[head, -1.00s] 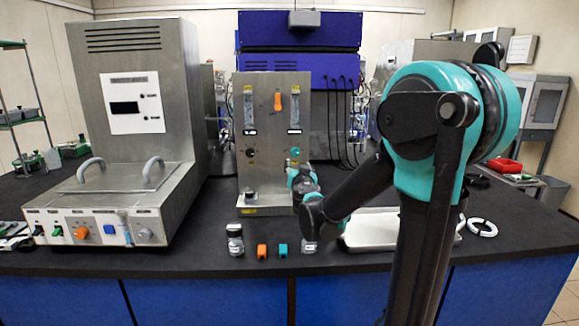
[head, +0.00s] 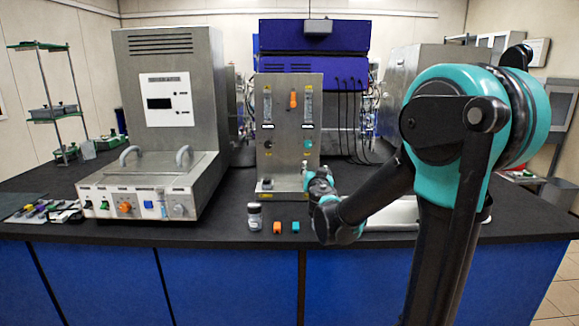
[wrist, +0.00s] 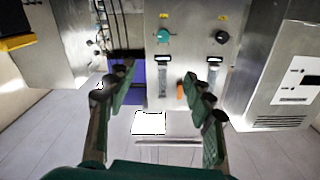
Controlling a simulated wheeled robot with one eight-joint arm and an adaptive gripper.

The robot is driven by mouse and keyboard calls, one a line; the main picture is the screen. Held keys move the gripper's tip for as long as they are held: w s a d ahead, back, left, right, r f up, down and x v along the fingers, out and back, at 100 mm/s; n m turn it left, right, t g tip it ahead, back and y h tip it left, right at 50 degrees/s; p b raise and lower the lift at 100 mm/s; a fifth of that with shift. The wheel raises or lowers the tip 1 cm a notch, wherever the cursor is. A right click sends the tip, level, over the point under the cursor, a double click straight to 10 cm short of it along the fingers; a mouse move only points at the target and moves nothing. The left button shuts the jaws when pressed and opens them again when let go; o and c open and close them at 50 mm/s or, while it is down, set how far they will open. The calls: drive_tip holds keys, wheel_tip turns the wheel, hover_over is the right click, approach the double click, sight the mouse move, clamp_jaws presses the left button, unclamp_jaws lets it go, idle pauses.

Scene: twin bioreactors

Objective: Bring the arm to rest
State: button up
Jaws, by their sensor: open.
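My arm (head: 478,120), with teal and dark joints, stands at the right of the head view and reaches left and down over the bench. In that view its wrist (head: 325,205) hides most of my gripper. In the wrist view my gripper (wrist: 158,76) is open, with nothing between its dark green fingers. A steel panel (head: 290,135) with flow tubes and knobs stands behind the wrist. It appears upside down in the wrist view, with a teal knob (wrist: 164,37) and a dark knob (wrist: 222,37). I cannot tell the gap between fingers and panel.
A large steel unit (head: 170,100) stands on the bench (head: 225,225) to the left. A pale tray (head: 395,214) lies partly behind my arm.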

drive_tip(key=s+d+f+m+g+h, duration=0.2)
drive_tip(key=s+d+f+g+h, duration=0.45)
drive_tip(key=s+d+f, duration=0.85)
drive_tip(key=s+a+f+n+g+y, duration=0.2)
drive_tip(key=s+f, duration=0.4)
drive_tip(key=s, duration=0.3)
drive_tip(key=s+a+f+n+g+y, duration=0.2)
drive_tip(key=s+f+g+y, duration=0.3)
drive_tip(key=s, duration=0.5)
drive_tip(key=shift+a+f+n, duration=0.3)
drive_tip(key=shift+a+f, duration=0.15)
